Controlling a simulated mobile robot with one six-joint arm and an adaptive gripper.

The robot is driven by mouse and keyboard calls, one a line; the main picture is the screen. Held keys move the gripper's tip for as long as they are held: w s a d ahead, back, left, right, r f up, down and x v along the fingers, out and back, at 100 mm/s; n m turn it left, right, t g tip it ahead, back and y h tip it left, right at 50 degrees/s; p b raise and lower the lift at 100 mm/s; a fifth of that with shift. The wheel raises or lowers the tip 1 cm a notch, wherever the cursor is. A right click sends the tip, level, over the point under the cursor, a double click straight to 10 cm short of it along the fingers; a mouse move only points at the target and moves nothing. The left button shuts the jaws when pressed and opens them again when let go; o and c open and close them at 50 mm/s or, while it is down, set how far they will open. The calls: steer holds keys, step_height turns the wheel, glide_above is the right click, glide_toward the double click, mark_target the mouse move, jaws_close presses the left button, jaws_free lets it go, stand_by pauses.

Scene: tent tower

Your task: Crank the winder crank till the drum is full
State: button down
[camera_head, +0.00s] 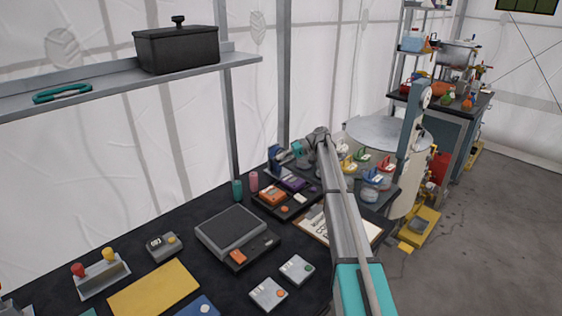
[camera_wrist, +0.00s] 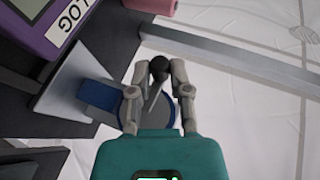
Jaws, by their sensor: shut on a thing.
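The winder (camera_wrist: 97,95) shows in the wrist view as a blue body on a grey plate, with a round blue-rimmed part partly under my gripper. Its crank has a grey arm and a dark round knob (camera_wrist: 158,65). My gripper (camera_wrist: 159,78) is shut on the knob, one finger on each side. In the head view the blue winder (camera_head: 274,157) stands at the far end of the black table, and my gripper (camera_head: 298,150) is at its right side. How full the drum is cannot be told; my gripper and wrist hide part of it.
A grey post stands by the tent wall. The table (camera_head: 200,262) holds several devices. A shelf (camera_head: 110,84) with a black pot hangs above.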

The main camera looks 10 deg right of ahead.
steer(key=c, duration=0.6)
jaws_free()
steer(key=shift+o, duration=0.2)
